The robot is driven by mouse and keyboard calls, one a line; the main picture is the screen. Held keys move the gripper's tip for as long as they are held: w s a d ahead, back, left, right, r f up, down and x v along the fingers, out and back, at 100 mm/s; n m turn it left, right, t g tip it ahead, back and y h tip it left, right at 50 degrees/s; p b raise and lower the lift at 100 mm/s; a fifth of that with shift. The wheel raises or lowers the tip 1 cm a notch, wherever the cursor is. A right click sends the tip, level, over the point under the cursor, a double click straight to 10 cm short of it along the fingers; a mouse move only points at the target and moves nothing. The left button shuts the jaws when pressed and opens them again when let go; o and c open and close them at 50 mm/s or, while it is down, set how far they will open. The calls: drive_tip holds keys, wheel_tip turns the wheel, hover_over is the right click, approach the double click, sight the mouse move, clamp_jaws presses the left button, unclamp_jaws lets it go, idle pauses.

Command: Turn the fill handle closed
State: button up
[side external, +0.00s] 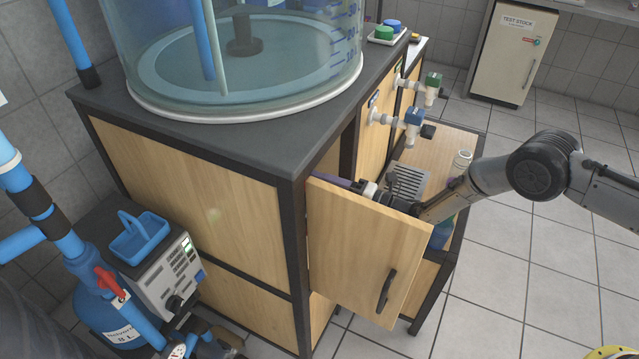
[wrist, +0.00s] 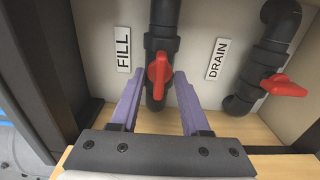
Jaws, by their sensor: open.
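The red fill handle (wrist: 158,70) sits on a dark vertical pipe beside the FILL label (wrist: 123,49) in the wrist view. The handle points up and down, roughly in line with the pipe. My gripper (wrist: 157,82) is open, with one purple finger on each side of the handle. A gap shows on both sides, and I see no clear contact. In the side external view a purple finger of my gripper (side external: 338,182) shows inside the cabinet, behind the open door. The fill handle is hidden there.
A second red handle (wrist: 284,86) sticks out sideways by the DRAIN label (wrist: 217,59), right of my gripper. The open wooden cabinet door (side external: 365,240) stands in front of my gripper in the side external view. Dark cabinet framing (wrist: 40,70) is close on the left.

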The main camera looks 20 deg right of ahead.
drive_tip(key=shift+w+a, duration=0.15)
drive_tip(key=shift+a, duration=0.05)
clamp_jaws()
drive_tip(key=shift+m, duration=8.9)
